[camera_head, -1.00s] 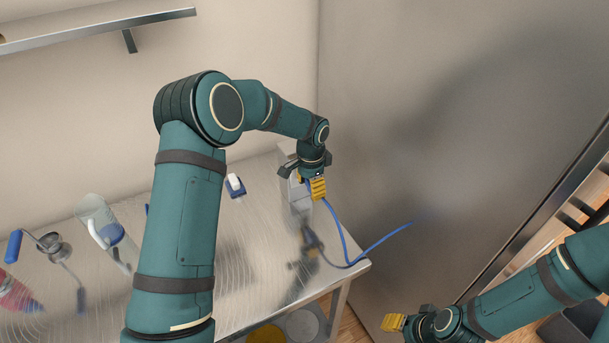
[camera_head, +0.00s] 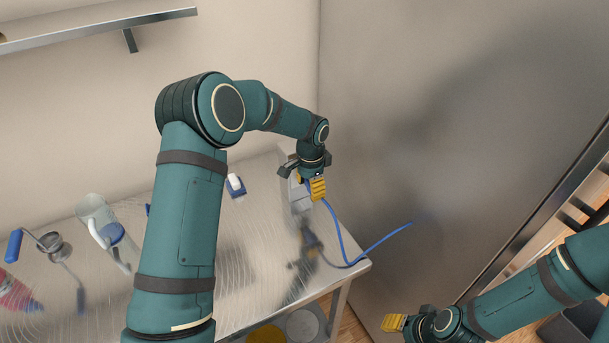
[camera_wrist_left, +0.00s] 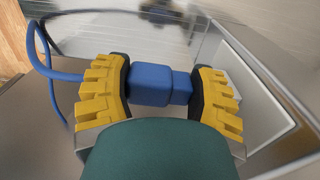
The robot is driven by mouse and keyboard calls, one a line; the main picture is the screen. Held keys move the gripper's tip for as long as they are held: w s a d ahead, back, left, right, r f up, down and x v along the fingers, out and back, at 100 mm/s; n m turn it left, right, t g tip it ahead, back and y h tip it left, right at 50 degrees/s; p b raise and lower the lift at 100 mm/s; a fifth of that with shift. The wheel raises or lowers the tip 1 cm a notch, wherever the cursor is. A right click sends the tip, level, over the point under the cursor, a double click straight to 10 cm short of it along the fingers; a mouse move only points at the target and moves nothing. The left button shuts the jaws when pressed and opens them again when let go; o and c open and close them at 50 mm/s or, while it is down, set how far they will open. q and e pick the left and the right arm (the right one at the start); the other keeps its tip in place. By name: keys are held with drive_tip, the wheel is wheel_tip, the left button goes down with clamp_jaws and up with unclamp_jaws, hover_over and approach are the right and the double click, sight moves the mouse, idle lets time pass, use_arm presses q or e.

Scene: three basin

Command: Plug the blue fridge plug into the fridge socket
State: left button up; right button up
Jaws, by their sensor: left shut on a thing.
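The blue fridge plug (camera_wrist_left: 150,85) is between the yellow-padded fingers of my left gripper (camera_wrist_left: 163,88) in the left wrist view, and the gripper is shut on it. In the head view the left gripper (camera_head: 305,180) is at the metal box (camera_head: 299,199) on the table's far right corner; the plug is mostly hidden there. The box, likely the socket housing, shows a pale panel (camera_wrist_left: 268,95) close to the right finger in the wrist view. The socket's openings are hidden, so I cannot tell whether the plug touches it. My right gripper (camera_head: 408,320) is low at right, away from the table.
The blue cable (camera_head: 347,262) loops over the table's right edge toward the large steel fridge (camera_head: 420,150). A shelf (camera_head: 90,30) hangs above.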

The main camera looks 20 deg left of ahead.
use_arm(q)
drive_tip(key=shift+w+r, duration=0.15)
drive_tip(key=shift+w, duration=0.1)
idle(0.7)
drive_tip(key=shift+d, duration=0.15)
drive_tip(key=shift+s+d, duration=0.3)
drive_tip(key=shift+d, duration=0.05)
drive_tip(key=shift+s+a, duration=0.1)
drive_tip(key=shift+s, duration=0.1)
idle(0.3)
drive_tip(key=shift+b, duration=0.4)
idle(0.6)
drive_tip(key=shift+w+a, duration=0.1)
drive_tip(key=shift+w+a, duration=0.25)
drive_tip(key=shift+a, duration=0.05)
drive_tip(key=shift+s+d, duration=0.1)
drive_tip(key=shift+d, duration=0.05)
